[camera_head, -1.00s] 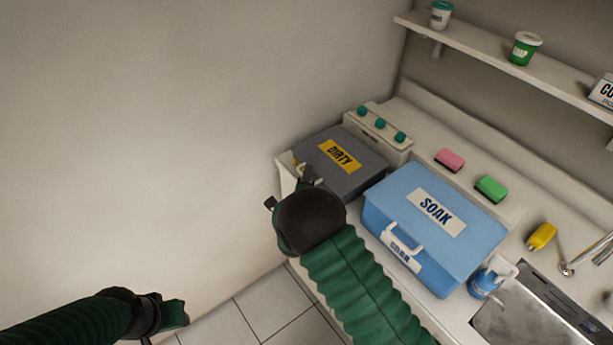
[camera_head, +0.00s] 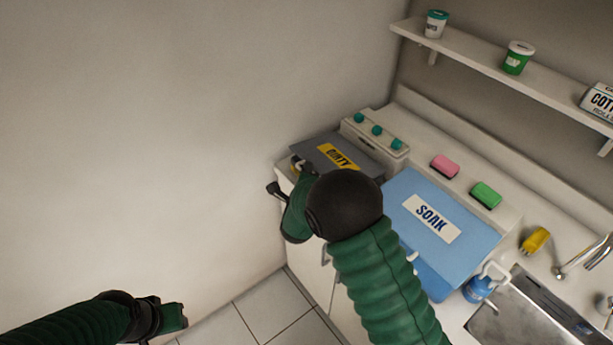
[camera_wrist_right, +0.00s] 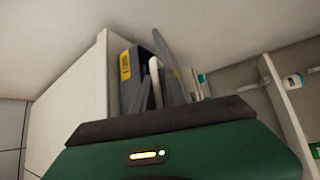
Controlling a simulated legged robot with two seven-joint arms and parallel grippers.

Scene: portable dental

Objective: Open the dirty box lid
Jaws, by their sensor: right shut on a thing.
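The dirty box (camera_head: 366,158) is dark grey with a yellow label on its lid, at the left end of the counter in the head view. My right gripper (camera_head: 303,174) is at its front-left edge, and my wrist hides much of its front. In the right wrist view, a white handle (camera_wrist_right: 155,76) stands close before the grey box (camera_wrist_right: 132,88), between the front with a yellow label and a grey slanted panel, seemingly the lid. My right gripper is shut, seemingly on this handle; the fingertips are not clear. My left gripper (camera_head: 180,316) is low at the left, away from the counter.
A blue soak box (camera_head: 446,253) stands right of the dirty box. A white unit with teal knobs (camera_head: 376,138) is behind. Pink (camera_head: 445,166) and green (camera_head: 486,195) sponges lie farther right, near a sink (camera_head: 524,312). A shelf (camera_head: 480,70) hangs above.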

